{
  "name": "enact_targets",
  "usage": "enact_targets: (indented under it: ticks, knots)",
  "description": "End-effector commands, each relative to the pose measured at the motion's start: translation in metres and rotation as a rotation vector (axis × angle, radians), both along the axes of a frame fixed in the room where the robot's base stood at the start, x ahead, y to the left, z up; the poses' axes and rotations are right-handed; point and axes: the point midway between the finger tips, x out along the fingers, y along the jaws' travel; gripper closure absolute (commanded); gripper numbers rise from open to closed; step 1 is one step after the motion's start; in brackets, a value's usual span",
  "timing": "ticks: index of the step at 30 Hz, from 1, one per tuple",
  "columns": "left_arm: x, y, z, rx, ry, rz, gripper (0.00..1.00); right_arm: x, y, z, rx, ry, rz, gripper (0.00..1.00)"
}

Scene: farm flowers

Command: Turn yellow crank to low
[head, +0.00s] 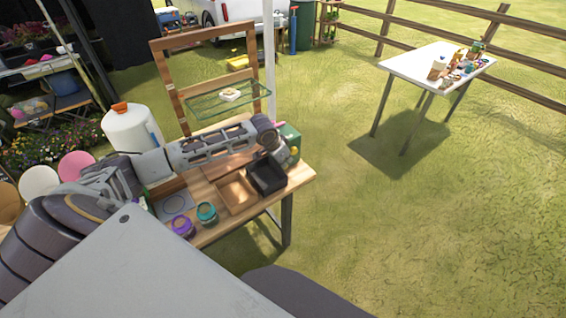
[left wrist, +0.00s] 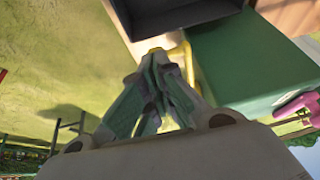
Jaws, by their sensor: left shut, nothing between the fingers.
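The yellow crank (left wrist: 188,62) shows in the left wrist view as a bent yellow bar beside a green box (left wrist: 235,65). My left gripper (left wrist: 160,62) is shut and empty, with its fingertips right at the crank. I cannot tell whether they touch it. Part of the crank is hidden behind the fingers. In the head view my left gripper (head: 275,146) is at the right end of the wooden table, next to the green box (head: 290,137). The crank is too small or hidden to make out there. No low mark can be read. My right gripper is not in view.
A black tray (head: 267,186) and a wooden tray (head: 237,206) lie close below my left gripper on the wooden table (head: 302,177). Purple (head: 182,238) and teal (head: 206,222) jars stand at its front edge. Open grass lies to the right, with a white table (head: 408,66) beyond.

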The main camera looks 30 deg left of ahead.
Motion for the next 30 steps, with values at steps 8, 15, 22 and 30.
enact_targets:
  ticks: [8,15,22,30]
  knots:
    - [0.005,0.001,-0.012,-0.046,-0.110,0.000,1.00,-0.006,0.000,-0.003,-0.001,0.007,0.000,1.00]
    - [0.004,0.001,-0.018,-0.079,-0.189,0.000,1.00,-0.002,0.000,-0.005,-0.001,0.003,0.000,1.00]
    - [0.004,0.001,-0.023,-0.104,-0.249,0.000,1.00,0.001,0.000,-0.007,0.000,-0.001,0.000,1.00]
    - [0.005,0.001,-0.029,-0.131,-0.315,-0.001,1.00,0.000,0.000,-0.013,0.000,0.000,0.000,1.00]
